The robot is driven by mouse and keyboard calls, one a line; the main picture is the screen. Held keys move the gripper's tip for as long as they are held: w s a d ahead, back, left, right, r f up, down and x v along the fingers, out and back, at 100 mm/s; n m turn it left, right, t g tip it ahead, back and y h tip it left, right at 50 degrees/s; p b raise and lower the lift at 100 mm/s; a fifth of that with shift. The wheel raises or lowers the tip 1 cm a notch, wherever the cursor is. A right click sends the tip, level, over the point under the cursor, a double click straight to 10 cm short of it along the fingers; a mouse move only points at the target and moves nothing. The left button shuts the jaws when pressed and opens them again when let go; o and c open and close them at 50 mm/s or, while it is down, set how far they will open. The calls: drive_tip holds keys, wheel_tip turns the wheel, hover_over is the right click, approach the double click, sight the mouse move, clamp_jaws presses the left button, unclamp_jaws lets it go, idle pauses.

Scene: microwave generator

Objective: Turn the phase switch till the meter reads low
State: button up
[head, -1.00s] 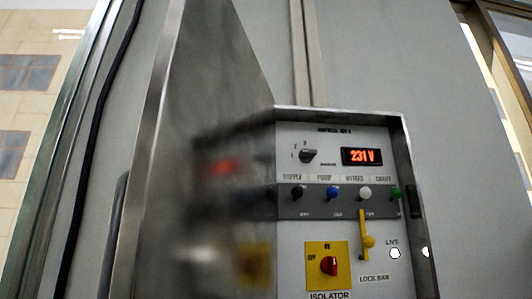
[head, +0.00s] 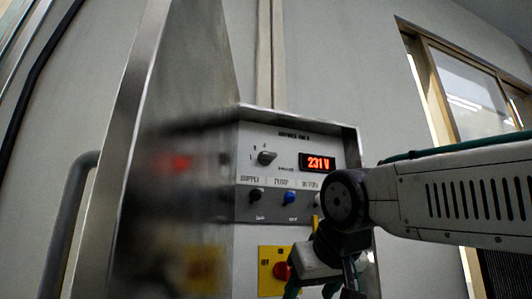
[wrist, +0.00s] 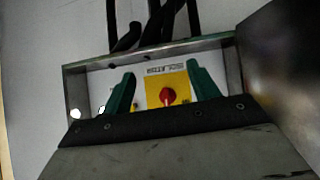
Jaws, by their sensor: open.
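My gripper (head: 311,290) is low in front of the panel, below the phase switch and near the isolator. In the wrist view, my gripper (wrist: 160,70) has its green fingers spread on either side of the isolator's yellow plate, with nothing between them. The phase switch does not show in the wrist view.
The red isolator knob (wrist: 168,96) sits on a yellow plate. Black and blue knobs (head: 289,198) line the grey strip below the phase switch. The open steel door (head: 185,120) stands left of the panel, with a blurred reflection. My arm covers the panel's lower right.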

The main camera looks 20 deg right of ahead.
drive_tip(key=w+a+r+t, duration=0.1)
drive_tip(key=w+r+t, duration=0.1)
drive_tip(key=r, duration=0.7)
drive_tip(key=w+a+r+t, duration=0.1)
drive_tip(key=w+r+t, duration=0.15)
drive_tip(key=r, duration=0.65)
drive_tip(key=t, duration=0.3)
approach(272, 150)
wheel_tip(272, 150, down, 3)
drive_tip(key=s+a, duration=0.2)
drive_tip(key=w, duration=0.7)
drive_tip(key=shift+w+r+y, duration=0.25)
drive_tip(key=shift+w+y, duration=0.1)
drive_tip(key=shift+y, duration=0.05)
drive_tip(key=shift+d, duration=0.15)
drive_tip(key=c, duration=1)
